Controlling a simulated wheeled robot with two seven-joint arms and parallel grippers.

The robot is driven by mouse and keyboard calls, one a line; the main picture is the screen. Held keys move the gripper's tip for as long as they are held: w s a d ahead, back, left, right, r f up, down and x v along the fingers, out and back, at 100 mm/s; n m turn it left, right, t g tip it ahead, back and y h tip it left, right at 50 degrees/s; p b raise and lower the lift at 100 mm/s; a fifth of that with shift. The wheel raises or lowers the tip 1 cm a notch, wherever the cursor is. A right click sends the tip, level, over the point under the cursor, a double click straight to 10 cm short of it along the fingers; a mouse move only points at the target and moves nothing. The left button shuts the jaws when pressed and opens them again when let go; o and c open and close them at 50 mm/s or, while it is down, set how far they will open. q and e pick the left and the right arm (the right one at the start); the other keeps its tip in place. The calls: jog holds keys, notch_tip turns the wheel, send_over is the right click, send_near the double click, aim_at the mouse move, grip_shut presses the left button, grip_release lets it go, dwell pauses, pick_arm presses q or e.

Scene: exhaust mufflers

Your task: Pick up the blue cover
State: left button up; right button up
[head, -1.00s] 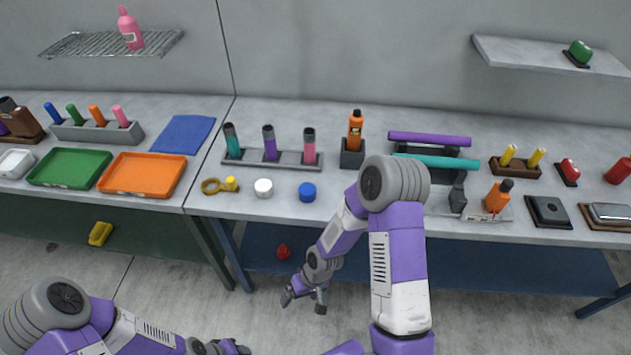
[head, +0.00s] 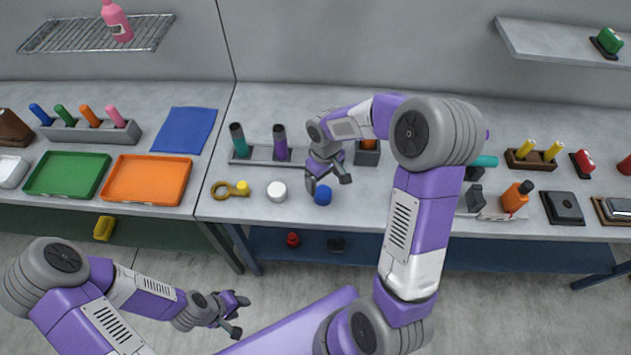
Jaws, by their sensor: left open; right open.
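The blue cover (head: 323,195) is a small round blue cap on the grey table, near its front edge. A round white cap (head: 277,191) lies to its left. My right gripper (head: 328,182) is open, just above and behind the blue cover, with its fingers pointing down. The frame does not clearly show whether it touches the cover. My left gripper (head: 234,316) is open and empty, low over the floor in front of the table.
A yellow cap (head: 242,187) and a brass ring lie left of the white cap. A rack with teal and purple handles (head: 280,142) stands behind. Green (head: 65,175) and orange (head: 146,180) trays lie on the left table. An orange bottle (head: 516,196) is at right.

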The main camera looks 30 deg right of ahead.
aim_at(323, 192)
jog(key=f, duration=0.3)
jog(key=f+b, duration=0.1)
jog(key=f, duration=0.3)
jog(key=shift+s+a, duration=0.2)
jog(key=shift+r, duration=0.1)
jog(key=c, duration=1)
